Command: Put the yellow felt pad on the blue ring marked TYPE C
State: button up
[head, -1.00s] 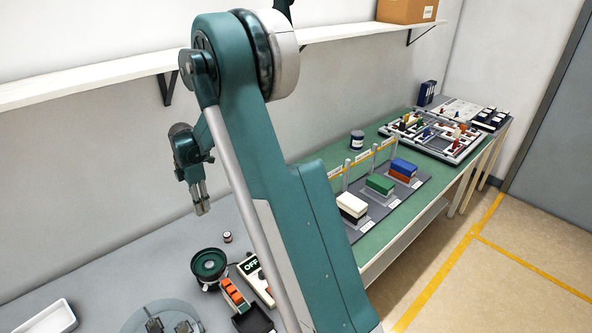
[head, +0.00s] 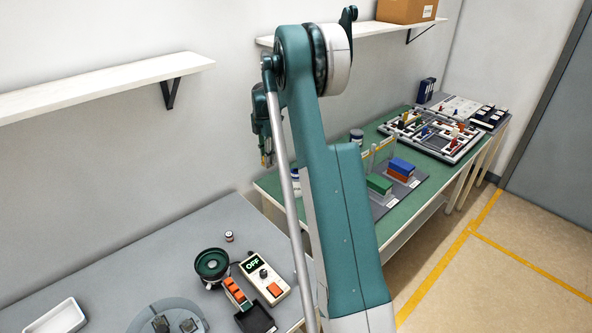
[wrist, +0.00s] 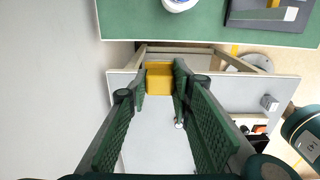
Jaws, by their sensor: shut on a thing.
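My gripper (wrist: 160,88) is shut on a yellow pad (wrist: 160,76), held between its fingertips in the wrist view. In the head view my gripper (head: 266,158) hangs left of my upper arm, in the air near the gap between the grey table and the green table. The pad is too small there to make out clearly. I cannot make out a blue ring or a TYPE C label in any view; my arm hides part of the green table.
The green table (head: 408,210) bears a dark base with a green block (head: 379,184) and a blue-and-orange block (head: 401,168). A bowl feeder (head: 211,265) and a control box (head: 264,276) stand on the grey table (head: 130,270). A wall shelf (head: 110,84) is above.

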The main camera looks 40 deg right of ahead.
jog(key=s+d+r, duration=0.1)
jog(key=s+d, duration=0.1)
jog(key=d, duration=0.5)
jog(key=s+d+r+p, duration=0.1)
jog(key=d, duration=0.5)
jog(key=shift+s+d+r+p, duration=0.3)
jog(key=shift+s+d+r, duration=0.1)
jog(key=shift+f, duration=3.15)
jog(key=shift+f, duration=0.1)
jog(key=shift+f+p, duration=0.3)
jog(key=shift+f, duration=1.45)
jog(key=shift+f, duration=0.15)
jog(key=o, duration=0.9)
